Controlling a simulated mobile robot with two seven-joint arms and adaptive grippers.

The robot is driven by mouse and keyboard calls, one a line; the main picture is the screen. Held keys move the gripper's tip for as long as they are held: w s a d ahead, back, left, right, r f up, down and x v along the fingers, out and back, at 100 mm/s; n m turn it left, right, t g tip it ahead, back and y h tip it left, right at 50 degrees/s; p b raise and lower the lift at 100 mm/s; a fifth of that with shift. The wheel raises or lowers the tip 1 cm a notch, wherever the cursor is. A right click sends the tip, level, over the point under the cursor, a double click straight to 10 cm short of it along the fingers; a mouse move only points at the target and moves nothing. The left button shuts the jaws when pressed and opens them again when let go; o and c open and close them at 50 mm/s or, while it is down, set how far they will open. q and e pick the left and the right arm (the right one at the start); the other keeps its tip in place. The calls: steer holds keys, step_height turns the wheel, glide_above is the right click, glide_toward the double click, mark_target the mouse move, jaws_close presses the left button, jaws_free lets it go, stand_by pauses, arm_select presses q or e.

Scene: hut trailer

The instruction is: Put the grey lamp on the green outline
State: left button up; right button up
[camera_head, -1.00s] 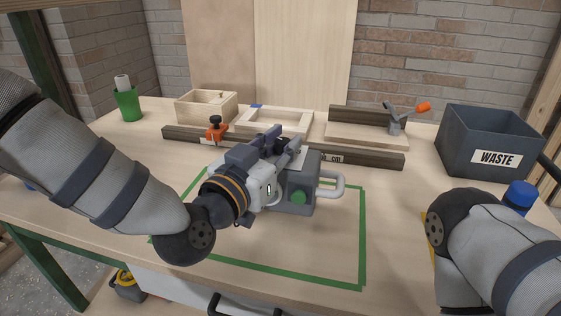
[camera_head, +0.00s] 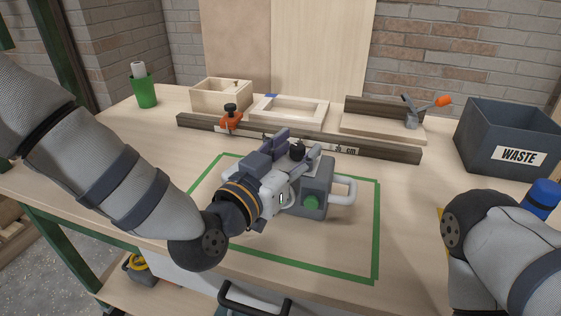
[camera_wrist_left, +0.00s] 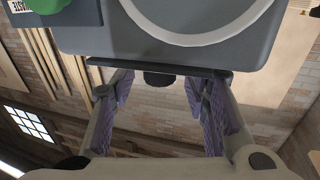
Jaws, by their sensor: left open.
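The grey lamp (camera_head: 322,178) is a boxy grey body with a pale looped handle and a green knob. In the head view it stands upright, seemingly on the bench, inside the green outline (camera_head: 377,235) towards its back edge. Its back base edge is hidden. My left gripper (camera_head: 297,158) is open at the lamp's top, its fingers apart around a black knob there. In the left wrist view the lamp (camera_wrist_left: 240,50) fills the top, with its black part (camera_wrist_left: 160,79) between the spread fingers (camera_wrist_left: 160,105). My right gripper is out of view.
A dark plank (camera_head: 385,154) with an orange clamp (camera_head: 231,120) lies behind the outline, with wooden frames beyond. The waste bin (camera_head: 485,140) and a blue-capped item (camera_head: 541,197) are at right. A green cup (camera_head: 144,92) is at back left. The outline's front is clear.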

arm_select(q)
steer(key=v, duration=1.1)
steer(key=shift+s+p, duration=0.25)
steer(key=shift+p, duration=0.05)
steer(key=shift+a+f, duration=0.1)
steer(key=shift+a, duration=0.05)
